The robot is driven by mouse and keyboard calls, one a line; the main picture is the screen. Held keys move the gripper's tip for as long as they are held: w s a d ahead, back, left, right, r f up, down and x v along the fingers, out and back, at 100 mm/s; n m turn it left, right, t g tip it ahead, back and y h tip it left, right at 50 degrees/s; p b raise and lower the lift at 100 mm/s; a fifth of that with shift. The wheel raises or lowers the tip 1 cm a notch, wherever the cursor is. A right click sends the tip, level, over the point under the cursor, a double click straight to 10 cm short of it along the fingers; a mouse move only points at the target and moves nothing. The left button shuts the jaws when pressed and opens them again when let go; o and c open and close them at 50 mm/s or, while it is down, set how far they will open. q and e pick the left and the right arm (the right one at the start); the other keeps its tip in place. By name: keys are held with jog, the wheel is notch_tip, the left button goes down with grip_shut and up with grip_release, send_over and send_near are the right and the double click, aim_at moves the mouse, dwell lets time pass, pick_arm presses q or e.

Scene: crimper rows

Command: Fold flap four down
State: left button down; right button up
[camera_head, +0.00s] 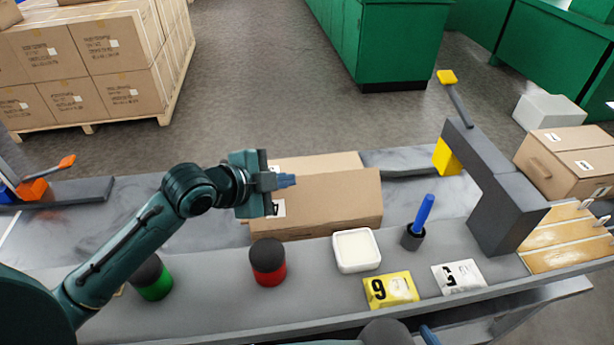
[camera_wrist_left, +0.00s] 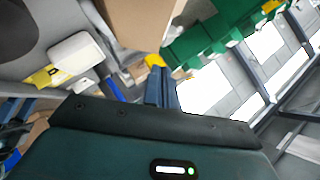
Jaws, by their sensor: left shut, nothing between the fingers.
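The carton (camera_head: 335,207) stands on the grey worktop, with a white label on its left part. A broad brown panel faces me, and a lighter strip shows behind it. I cannot tell which panel is flap four or whether the near panel is a flap or a side. My left gripper (camera_head: 287,181) is shut and empty, in front of the carton's upper left part, hiding some of it; contact is unclear. In the left wrist view its blue fingers (camera_wrist_left: 160,88) are together, below a brown carton panel (camera_wrist_left: 138,25). My right gripper is not identifiable.
A red button (camera_head: 267,268), a green button (camera_head: 153,285), a white dish (camera_head: 356,252) and a blue-handled tool (camera_head: 424,210) stand in front. A grey arch (camera_head: 487,190) stands to the right. Stacked boxes (camera_head: 85,60) stand behind left.

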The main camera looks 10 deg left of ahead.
aim_at(319, 176)
pick_arm(q)
jog(key=x, duration=0.3)
jog(key=a+x, duration=0.1)
jog(key=x, duration=0.3)
jog(key=f+x, duration=0.1)
jog(key=x, duration=0.2)
jog(key=shift+w+a+f, duration=0.1)
jog(key=shift+w, duration=0.25)
jog(key=shift+w+a+f+b, duration=0.2)
jog(key=shift+w+f+b, duration=0.1)
jog(key=shift+w+f, duration=0.25)
jog(key=shift+w+a, duration=0.1)
